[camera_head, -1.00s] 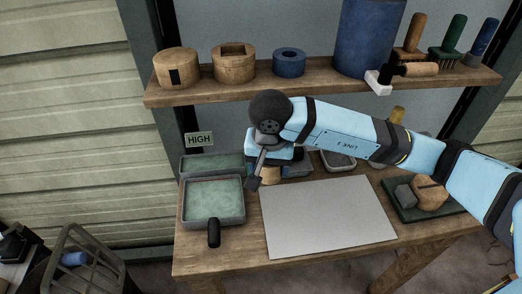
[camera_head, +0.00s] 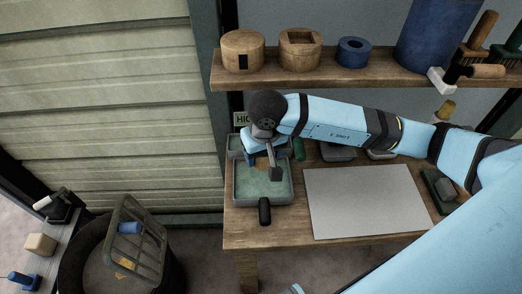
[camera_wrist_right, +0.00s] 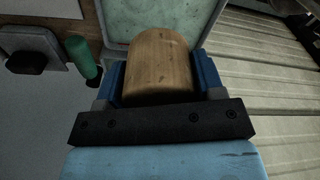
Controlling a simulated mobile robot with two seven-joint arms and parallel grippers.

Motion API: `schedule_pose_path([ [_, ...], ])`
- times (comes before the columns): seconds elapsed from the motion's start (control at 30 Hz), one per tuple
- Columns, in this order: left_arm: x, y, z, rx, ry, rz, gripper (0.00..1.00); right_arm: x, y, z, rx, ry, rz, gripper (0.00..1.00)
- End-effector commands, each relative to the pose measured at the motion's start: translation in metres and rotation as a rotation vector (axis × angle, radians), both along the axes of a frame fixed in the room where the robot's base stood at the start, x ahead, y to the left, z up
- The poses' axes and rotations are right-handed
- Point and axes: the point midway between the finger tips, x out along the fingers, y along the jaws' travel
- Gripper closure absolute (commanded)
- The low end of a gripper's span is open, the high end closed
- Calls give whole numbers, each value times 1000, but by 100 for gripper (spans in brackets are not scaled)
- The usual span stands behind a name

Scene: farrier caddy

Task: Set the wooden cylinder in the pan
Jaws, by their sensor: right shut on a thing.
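The wooden cylinder (camera_wrist_right: 162,65) is between the blue fingers of my right gripper (camera_wrist_right: 160,85) in the right wrist view. The pan has a black handle (camera_head: 265,211) pointing to the table's front. Its green lining (camera_wrist_right: 165,12) shows beyond the cylinder in the wrist view. I cannot tell whether the cylinder touches anything below.
A pale flat sheet (camera_head: 365,202) covers the table middle. A green cylinder (camera_head: 298,149) stands right of the pan. A shelf (camera_head: 330,76) above holds wooden blocks, a blue ring and a blue canister. A bin with a rack (camera_head: 135,240) stands at lower left.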

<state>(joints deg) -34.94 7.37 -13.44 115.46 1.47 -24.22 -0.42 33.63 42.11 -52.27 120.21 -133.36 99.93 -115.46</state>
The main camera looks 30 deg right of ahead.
Motion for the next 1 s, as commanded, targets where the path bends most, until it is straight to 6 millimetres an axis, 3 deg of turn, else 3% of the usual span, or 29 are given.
schedule_pose_path([
  [0.23,0,-1,-12,-6,5,1,33,1,-1,-4,-3,-3,3,90],
  [0.53,4,-3,-37,-26,24,15,33,0,0,-41,0,-1,2,90],
  [1.0,9,-7,-53,-9,-34,-10,33,1,0,-89,-1,-2,2,90],
])
